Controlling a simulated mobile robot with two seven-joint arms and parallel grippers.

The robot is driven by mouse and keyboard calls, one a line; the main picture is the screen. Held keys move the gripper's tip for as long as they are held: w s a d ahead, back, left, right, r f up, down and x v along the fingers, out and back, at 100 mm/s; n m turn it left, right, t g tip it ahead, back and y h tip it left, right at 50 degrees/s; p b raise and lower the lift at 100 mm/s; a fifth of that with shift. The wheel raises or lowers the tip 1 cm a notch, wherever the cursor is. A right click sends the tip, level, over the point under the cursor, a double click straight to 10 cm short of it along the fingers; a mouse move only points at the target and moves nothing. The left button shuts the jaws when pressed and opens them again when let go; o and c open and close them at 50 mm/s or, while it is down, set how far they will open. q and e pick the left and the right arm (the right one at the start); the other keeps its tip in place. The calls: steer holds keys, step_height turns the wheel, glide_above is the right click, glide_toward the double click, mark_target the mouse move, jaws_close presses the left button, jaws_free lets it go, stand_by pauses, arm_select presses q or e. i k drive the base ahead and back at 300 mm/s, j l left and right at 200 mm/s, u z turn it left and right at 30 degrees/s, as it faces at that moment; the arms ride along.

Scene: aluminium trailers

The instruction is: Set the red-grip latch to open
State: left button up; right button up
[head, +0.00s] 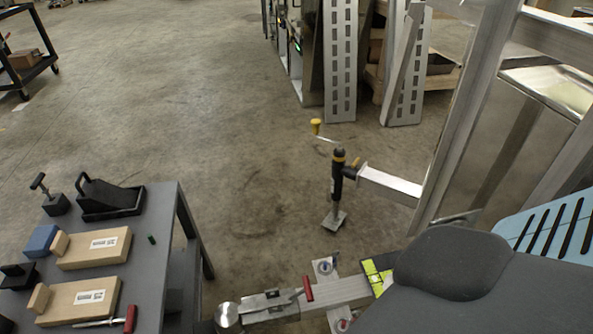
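The red-grip latch (308,289) sits on top of the metal coupler (268,305) at the bottom centre of the head view. Its red grip stands at the right end of a short metal lever and looks roughly upright. I cannot tell from this view whether the latch is open or closed. The coupler is at the left end of the trailer's aluminium tongue (338,291), beside a round metal knob (227,315). Neither of my grippers is in view.
A grey table (155,230) at left holds wooden blocks (95,247), a black holder (110,198) and a red-handled tool (129,319). A jack (337,180) with a yellow-knobbed crank stands beyond the tongue. A dark grey rounded form covers the lower right. Open floor lies at centre left.

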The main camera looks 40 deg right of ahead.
mark_target(261, 305)
steer(key=z, duration=1.35)
steer(key=k+j, duration=0.35)
steer(key=k+j+z, duration=0.1)
steer(key=k+j, duration=0.3)
steer(key=k, duration=0.15)
